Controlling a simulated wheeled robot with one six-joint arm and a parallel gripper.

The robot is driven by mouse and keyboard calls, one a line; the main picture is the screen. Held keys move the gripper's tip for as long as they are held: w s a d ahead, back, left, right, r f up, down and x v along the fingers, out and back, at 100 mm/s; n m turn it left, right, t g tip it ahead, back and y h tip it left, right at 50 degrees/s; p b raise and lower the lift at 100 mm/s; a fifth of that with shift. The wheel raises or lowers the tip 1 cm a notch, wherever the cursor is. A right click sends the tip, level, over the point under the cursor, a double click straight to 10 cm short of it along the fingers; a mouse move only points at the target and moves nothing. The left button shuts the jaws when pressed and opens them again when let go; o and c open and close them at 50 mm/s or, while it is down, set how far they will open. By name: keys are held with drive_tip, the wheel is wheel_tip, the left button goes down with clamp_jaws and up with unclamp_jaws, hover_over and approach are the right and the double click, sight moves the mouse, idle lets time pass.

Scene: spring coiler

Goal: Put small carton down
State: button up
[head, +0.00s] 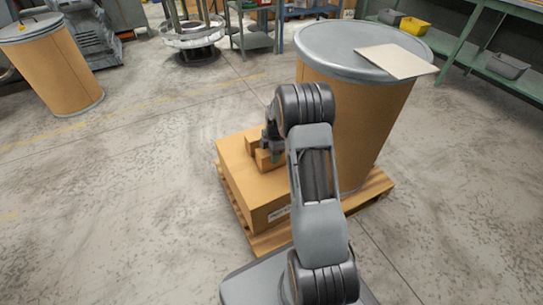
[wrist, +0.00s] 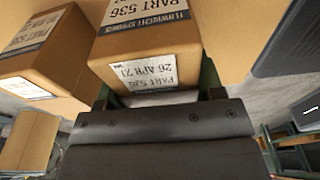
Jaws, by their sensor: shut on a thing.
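My gripper (head: 271,154) points down over a large carton (head: 248,187) and is shut on a small carton (head: 264,161). In the wrist view the small carton (wrist: 150,48) sits between the greenish fingers of my gripper (wrist: 155,88), its printed white labels facing the camera. A second small carton (head: 251,144) stands just beside it on top of the large carton; it also shows at the left in the wrist view (wrist: 45,50). I cannot tell whether the held carton touches the large carton's top. My arm hides part of the large carton's right side.
The large carton and a tall drum (head: 352,115) share a wooden pallet (head: 268,240). A flat pale sheet (head: 396,61) lies on the drum's lid, overhanging its edge. Another drum (head: 55,70) stands far left. A green bench (head: 500,62) is at right. The floor at left is clear.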

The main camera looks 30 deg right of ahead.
drive_tip(key=shift+f, duration=0.35)
drive_tip(key=o, duration=1.4)
drive_tip(key=r+p, duration=0.1)
drive_tip(key=r, duration=0.2)
drive_tip(key=d+r+p, duration=0.1)
drive_tip(key=r+p, duration=0.1)
drive_tip(key=r, duration=0.2)
drive_tip(key=r+p, duration=0.1)
drive_tip(key=r, duration=0.3)
drive_tip(key=shift+d+r, duration=0.15)
drive_tip(key=shift+r, duration=0.1)
drive_tip(key=s+a+r+m+t+h, duration=0.1)
drive_tip(key=s+a+r+m+t, duration=0.1)
drive_tip(key=s+a+r+m, duration=1.1)
drive_tip(key=s+a+m, duration=0.1)
drive_tip(key=s+m, duration=0.4)
drive_tip(key=s, duration=0.4)
drive_tip(key=shift+a+f+t, duration=0.3)
drive_tip(key=shift+a+f, duration=0.05)
drive_tip(key=shift+s+p, duration=0.1)
drive_tip(key=shift+p, duration=0.2)
